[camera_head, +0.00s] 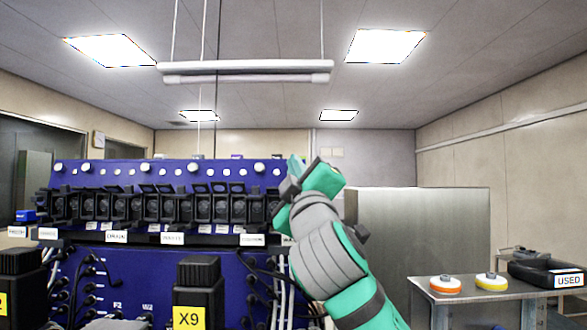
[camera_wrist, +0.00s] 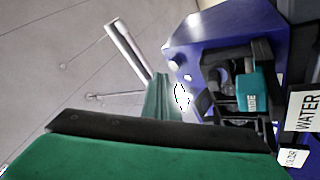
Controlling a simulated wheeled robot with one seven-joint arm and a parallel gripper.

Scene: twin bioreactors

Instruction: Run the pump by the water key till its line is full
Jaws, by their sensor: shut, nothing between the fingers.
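A blue panel (camera_head: 150,262) carries a row of black pump heads (camera_head: 150,206) with white knobs above and white labels below. In the wrist view one black pump (camera_wrist: 238,85) with a teal part stands close, and a white label reading WATER (camera_wrist: 306,112) is at the right edge. The water key itself and the fill of its line cannot be made out. My gripper (camera_head: 292,178) is at the right end of the pump row, shut and empty. Its green and black body (camera_wrist: 160,135) fills the lower wrist view; whether it touches anything is unclear.
A black unit marked X9 (camera_head: 198,285) stands in front of the panel, with cables and tubes around it. A metal cabinet (camera_head: 425,245) is behind my arm. A side table at right holds an orange disc (camera_head: 446,285), a yellow disc (camera_head: 491,282) and a black tray marked USED (camera_head: 545,273).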

